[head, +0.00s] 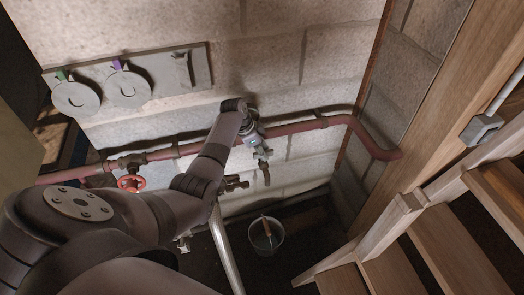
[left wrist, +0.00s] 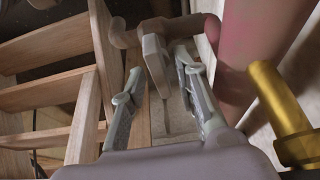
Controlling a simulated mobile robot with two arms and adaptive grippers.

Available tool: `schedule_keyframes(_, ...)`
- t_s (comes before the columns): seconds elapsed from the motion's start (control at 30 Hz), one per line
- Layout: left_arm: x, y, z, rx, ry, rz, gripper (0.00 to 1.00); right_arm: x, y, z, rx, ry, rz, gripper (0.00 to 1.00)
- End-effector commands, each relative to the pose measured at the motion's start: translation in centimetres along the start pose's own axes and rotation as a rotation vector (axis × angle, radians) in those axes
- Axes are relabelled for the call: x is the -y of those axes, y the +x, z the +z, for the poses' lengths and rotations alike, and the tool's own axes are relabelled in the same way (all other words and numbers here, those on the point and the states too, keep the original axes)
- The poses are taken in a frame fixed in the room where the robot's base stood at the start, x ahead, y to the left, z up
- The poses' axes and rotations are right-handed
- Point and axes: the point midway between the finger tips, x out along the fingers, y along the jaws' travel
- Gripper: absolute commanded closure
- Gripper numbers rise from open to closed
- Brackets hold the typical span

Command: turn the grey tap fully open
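My left gripper (head: 262,150) is at the red pipe on the wall in the head view, at the end of my left arm. In the left wrist view its two fingers (left wrist: 159,68) stand apart. A grey-brown tap handle (left wrist: 153,50) shows between them, close to the right finger; I cannot tell whether they touch. My right gripper is not in view.
A red handwheel (head: 131,183) sits on the red pipe (head: 290,128) at left. A brass fitting (left wrist: 280,110) is close beside the left gripper. A bucket (head: 266,241) stands on the floor below. Wooden stairs (head: 430,245) rise at right. A panel with dials (head: 128,88) is on the wall.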

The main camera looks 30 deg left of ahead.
Motion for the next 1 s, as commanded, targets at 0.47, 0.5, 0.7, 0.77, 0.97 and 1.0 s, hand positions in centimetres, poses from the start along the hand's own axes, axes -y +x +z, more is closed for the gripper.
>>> schedule_keyframes(0.47, 0.0, 0.0, 0.0, 0.000, 0.000, 0.000, 1.00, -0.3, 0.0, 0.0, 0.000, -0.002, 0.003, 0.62)
schedule_keyframes(0.5, 0.0, 0.0, 0.0, 0.000, 0.000, 0.000, 1.00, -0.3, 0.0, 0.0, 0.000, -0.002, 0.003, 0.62)
schedule_keyframes(0.7, 0.0, 0.0, 0.0, 0.000, -0.001, 0.000, 1.00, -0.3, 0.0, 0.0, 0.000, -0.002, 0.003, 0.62)
schedule_keyframes(0.77, 0.0, -0.1, 0.0, 0.001, -0.005, -0.002, 1.00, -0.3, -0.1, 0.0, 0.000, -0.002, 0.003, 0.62)
schedule_keyframes(0.97, -0.1, -0.2, -0.1, 0.001, -0.049, -0.021, 1.00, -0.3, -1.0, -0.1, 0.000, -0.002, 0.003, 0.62)
schedule_keyframes(1.0, -0.1, -0.3, -0.1, 0.001, -0.067, -0.027, 1.00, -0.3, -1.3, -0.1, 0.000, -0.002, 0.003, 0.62)
